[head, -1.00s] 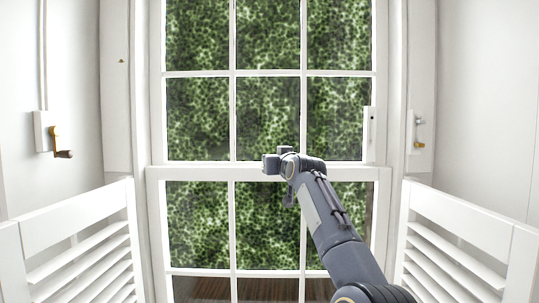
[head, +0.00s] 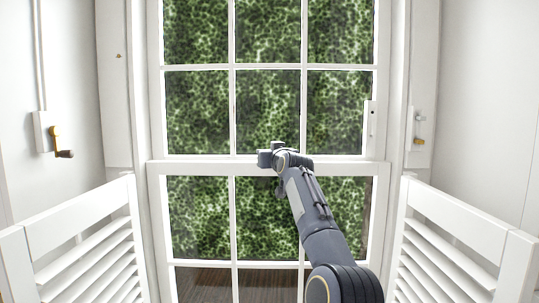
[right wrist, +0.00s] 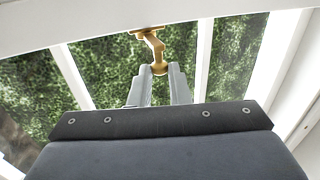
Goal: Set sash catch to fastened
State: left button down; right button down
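The sash catch (right wrist: 153,42) is a brass piece with a bent lever and a rounded end, fixed at the white meeting rail (right wrist: 80,22) in the right wrist view. My right gripper (right wrist: 159,72) has its two grey fingers on either side of the lever's rounded end, seemingly closed on it. In the head view my right gripper (head: 265,158) is at the meeting rail of the window (head: 200,170), near the middle. It hides the catch there, so I cannot tell the catch's setting. My left gripper is not in view.
Louvred white shutters stand at the left (head: 80,235) and right (head: 455,240) in front of the window. A brass-and-dark crank handle (head: 58,143) is on the left wall. Small metal fittings (head: 419,130) are on the right frame. A white strip (head: 371,125) is on the upper sash.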

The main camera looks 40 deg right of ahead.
jog(key=shift+s+d+n+t+y, duration=0.2)
jog(key=shift+n+y, duration=0.15)
jog(key=shift+y, duration=0.25)
jog(key=shift+s+d+n+t+y, duration=0.1)
jog(key=shift+d+n+t+y, duration=0.1)
jog(key=shift+n+y, duration=0.3)
jog(key=c, duration=1.4)
grip_release()
jog(key=shift+o, duration=0.2)
jog(key=b+v, duration=0.6)
jog(key=v, duration=0.1)
jog(key=shift+s, duration=0.35)
jog(key=shift+a, duration=0.1)
